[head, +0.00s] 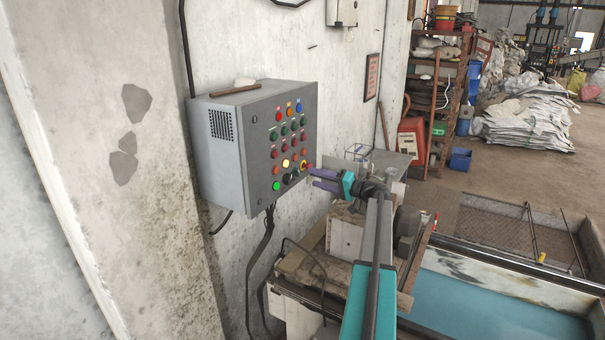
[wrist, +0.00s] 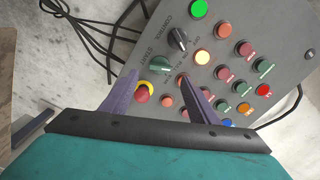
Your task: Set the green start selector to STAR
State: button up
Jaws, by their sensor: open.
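The green start selector (wrist: 160,63) is a dark green knob on the control panel, beside the word START in the wrist view. Its pointer direction and position labels are too small to read. In the head view it is a small dark spot in the panel's bottom row. My gripper (wrist: 158,75) is open, its two purple fingers pointing at the panel with the selector between and just beyond their tips. I cannot tell whether they touch it. In the head view my gripper (head: 314,178) is at the right edge of the panel face.
A black selector (wrist: 178,40) sits next to the green one. A red stop button with a yellow ring (wrist: 142,93) is by the left finger. Lamps and buttons crowd the grey cabinet (head: 222,165). A cluttered bench (head: 335,255) stands below my arm.

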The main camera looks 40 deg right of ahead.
aim_at(297, 173)
jog(key=p+x, duration=0.2)
jog(key=x, duration=0.4)
jog(key=shift+w, duration=0.4)
jog(key=shift+a, duration=0.1)
